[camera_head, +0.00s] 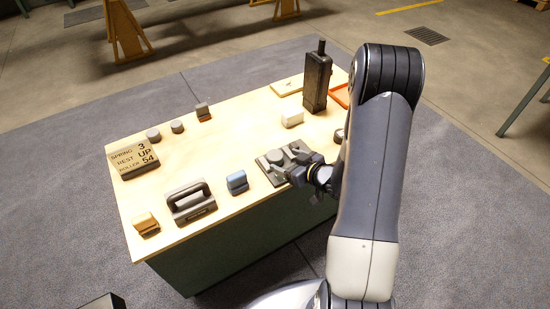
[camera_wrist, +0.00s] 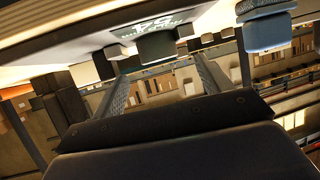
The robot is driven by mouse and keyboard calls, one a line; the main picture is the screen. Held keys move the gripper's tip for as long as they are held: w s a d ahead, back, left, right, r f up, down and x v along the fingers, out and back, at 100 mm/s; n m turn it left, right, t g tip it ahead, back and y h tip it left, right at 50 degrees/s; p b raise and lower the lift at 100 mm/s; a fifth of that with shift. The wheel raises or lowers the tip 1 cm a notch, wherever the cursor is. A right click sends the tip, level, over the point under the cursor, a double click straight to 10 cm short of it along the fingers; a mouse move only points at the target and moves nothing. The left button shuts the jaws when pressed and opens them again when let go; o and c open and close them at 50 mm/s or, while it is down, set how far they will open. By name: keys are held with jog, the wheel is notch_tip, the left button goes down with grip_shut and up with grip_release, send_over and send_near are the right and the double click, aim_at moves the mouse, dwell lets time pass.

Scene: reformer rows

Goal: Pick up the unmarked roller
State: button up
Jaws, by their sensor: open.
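Short grey round pieces that look like rollers stand on the wooden table (camera_head: 232,135): one by the sign (camera_head: 153,134), another beside it (camera_head: 177,126), and a third near my arm (camera_head: 338,136). No marks are readable on them, so I cannot tell which is unmarked. My gripper (camera_head: 304,172) is low over the table's front right, at a dark grey fixture (camera_head: 262,164) with round parts, which it partly hides. In the wrist view my open gripper's (camera_wrist: 163,85) two fingers are apart with nothing clearly held between them.
A blue block (camera_head: 237,182), a dark handle (camera_head: 190,202) and a yellowish block (camera_head: 146,223) line the front edge. A white block (camera_head: 291,118) and tall black case (camera_head: 317,82) stand behind. The table's middle is clear.

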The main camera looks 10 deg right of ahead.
aim_at(275, 155)
jog(key=x, duration=0.4)
jog(key=shift+w+a+f, duration=0.1)
jog(key=shift+w, duration=0.15)
jog(key=shift+c, duration=0.2)
jog(key=c, duration=1.1)
